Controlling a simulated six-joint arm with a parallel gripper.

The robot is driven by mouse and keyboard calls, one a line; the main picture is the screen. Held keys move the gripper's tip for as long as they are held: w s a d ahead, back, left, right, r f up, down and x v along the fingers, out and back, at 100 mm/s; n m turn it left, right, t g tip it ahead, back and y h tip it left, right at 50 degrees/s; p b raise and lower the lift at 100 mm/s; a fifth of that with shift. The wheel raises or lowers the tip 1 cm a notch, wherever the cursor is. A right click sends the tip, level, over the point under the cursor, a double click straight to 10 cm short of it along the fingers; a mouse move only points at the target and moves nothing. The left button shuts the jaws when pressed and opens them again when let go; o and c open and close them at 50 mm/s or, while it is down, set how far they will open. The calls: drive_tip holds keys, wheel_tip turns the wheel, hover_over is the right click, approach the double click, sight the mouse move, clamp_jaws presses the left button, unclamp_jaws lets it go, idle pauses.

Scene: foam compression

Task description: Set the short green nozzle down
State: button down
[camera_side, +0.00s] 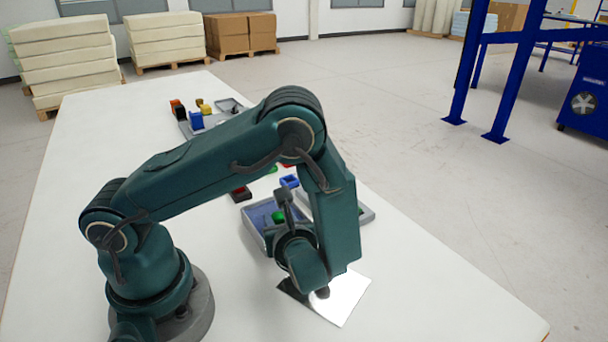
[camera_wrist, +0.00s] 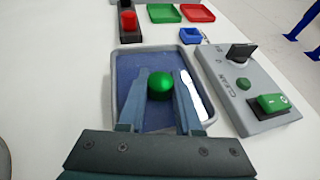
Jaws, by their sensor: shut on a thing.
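The short green nozzle (camera_wrist: 160,85) shows as a rounded green shape between the two fingers of my gripper (camera_wrist: 161,92) in the wrist view. My gripper is shut on it. Both are above or inside a grey tray (camera_wrist: 115,85) with a dark blue floor; I cannot tell whether the nozzle touches that floor. In the side view the green nozzle (camera_side: 278,217) shows over the tray (camera_side: 250,232), and my arm partly hides the tray. The nozzle's lower part is hidden.
A white elongated piece (camera_wrist: 192,95) lies along the tray's right side. A grey panel marked CLEAN (camera_wrist: 225,85) with a black lever and green switch (camera_wrist: 271,103) stands to the right. Green (camera_wrist: 163,13) and red trays (camera_wrist: 197,13) and a blue box (camera_wrist: 191,36) lie beyond. A shiny plate (camera_side: 345,295) lies in front.

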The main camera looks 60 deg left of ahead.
sight(281, 213)
wheel_tip(281, 213, up, 9)
drive_tip(key=shift+f, duration=0.1)
drive_tip(key=shift+r, duration=0.25)
drive_tip(key=shift+w+d, duration=0.1)
drive_tip(key=shift+w, duration=0.2)
drive_tip(key=w+a, duration=0.3)
drive_tip(key=a, duration=0.3)
drive_tip(key=w+a, duration=0.3)
drive_tip(key=a, duration=0.4)
drive_tip(key=s+a+n+g, duration=0.45)
drive_tip(key=s+a, duration=0.65)
drive_tip(key=a, duration=0.3)
drive_tip(key=shift+g+y, duration=0.3)
drive_tip(key=shift+g, duration=0.05)
drive_tip(key=w+f, duration=0.2)
drive_tip(key=w, duration=0.1)
drive_tip(key=w+d+f, duration=0.1)
drive_tip(key=w+f, duration=0.1)
drive_tip(key=w, duration=0.2)
drive_tip(key=w+d+f, duration=0.1)
drive_tip(key=w+f, duration=0.1)
drive_tip(key=w, duration=0.2)
drive_tip(key=shift+w, duration=0.1)
drive_tip(key=shift+w+d+f, duration=0.1)
drive_tip(key=shift+f, duration=1.95)
drive_tip(key=shift+f, duration=0.15)
